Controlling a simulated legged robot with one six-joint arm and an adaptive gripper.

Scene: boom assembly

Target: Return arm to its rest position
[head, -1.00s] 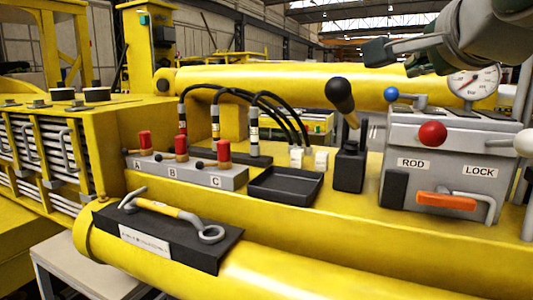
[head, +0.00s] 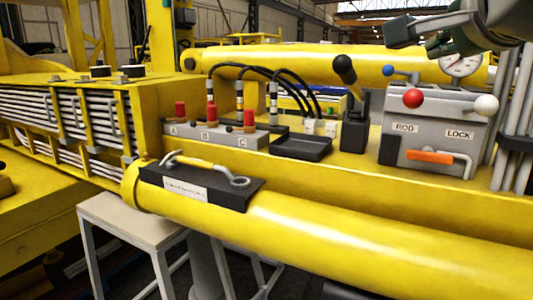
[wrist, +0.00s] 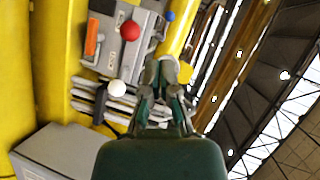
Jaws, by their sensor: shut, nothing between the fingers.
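My gripper (head: 424,40) is at the top right in the head view, raised above and behind the grey ROD/LOCK box (head: 436,135). It holds nothing and touches nothing that I can see. In the wrist view my gripper (wrist: 163,78) points up the picture with its fingers close together. The grey box (wrist: 125,40), with its red knob and white knob, lies up and to the left of the fingers there. Part of my arm is cut off by the head view's top right edge.
A pressure gauge (head: 462,64) stands behind the box. A black lever (head: 345,70), a black tray (head: 301,147) and a block with red valves (head: 215,135) stand to its left. Vertical grey rods (head: 517,120) stand at the right. A yellow cylinder (head: 330,225) runs along the front.

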